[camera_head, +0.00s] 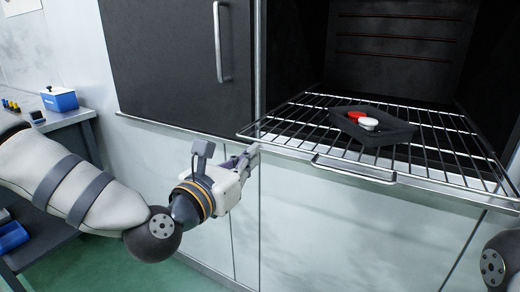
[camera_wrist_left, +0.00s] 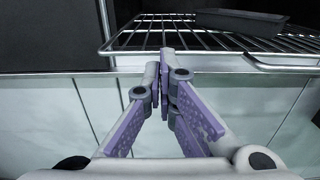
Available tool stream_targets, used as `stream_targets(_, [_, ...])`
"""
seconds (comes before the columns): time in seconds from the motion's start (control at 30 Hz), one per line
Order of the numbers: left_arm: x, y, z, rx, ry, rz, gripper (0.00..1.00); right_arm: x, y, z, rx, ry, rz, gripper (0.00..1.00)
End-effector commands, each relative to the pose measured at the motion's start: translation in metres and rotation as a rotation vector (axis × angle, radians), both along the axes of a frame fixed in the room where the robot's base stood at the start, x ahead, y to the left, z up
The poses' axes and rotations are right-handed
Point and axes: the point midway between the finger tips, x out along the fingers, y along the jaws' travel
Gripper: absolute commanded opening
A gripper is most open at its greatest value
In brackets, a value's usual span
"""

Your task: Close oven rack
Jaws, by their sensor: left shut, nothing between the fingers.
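The wire oven rack (camera_head: 285,125) is pulled partly out of the dark oven in the head view, with a metal handle (camera_head: 353,169) on its front edge. A black tray (camera_head: 386,134) holding a red item (camera_head: 356,115) and a white item (camera_head: 368,124) sits on the rack. My left gripper (camera_head: 254,152) is shut and empty, near the rack's front left corner. In the left wrist view its fingers (camera_wrist_left: 165,85) point toward the rack (camera_wrist_left: 150,38), just below its front edge; contact cannot be told. My right gripper is not in view.
The oven's dark interior (camera_head: 395,45) is open behind the rack. A closed dark door (camera_head: 165,60) with a vertical handle (camera_head: 221,45) stands to the left. A side table (camera_head: 65,119) at far left carries a blue box (camera_head: 60,99). Part of my right arm shows at lower right.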

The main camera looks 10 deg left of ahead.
Motion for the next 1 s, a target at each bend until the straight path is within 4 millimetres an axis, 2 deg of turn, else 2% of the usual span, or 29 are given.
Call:
stream_targets(0.1, [0.022,-0.008,-0.001,0.003,0.000,0.000,0.00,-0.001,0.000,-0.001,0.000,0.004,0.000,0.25])
stream_targets(0.3, [0.042,-0.014,-0.001,0.002,0.002,-0.001,0.00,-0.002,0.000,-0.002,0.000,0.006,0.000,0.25])
stream_targets(0.77, [0.046,-0.015,-0.002,0.001,0.003,0.000,0.00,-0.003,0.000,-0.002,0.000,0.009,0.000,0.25])
stream_targets(0.87, [0.051,-0.016,-0.004,0.001,0.006,0.001,0.00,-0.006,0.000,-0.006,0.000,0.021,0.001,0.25])
stream_targets(1.0, [0.068,-0.021,-0.008,0.000,0.009,0.001,0.00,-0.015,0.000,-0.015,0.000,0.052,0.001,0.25])
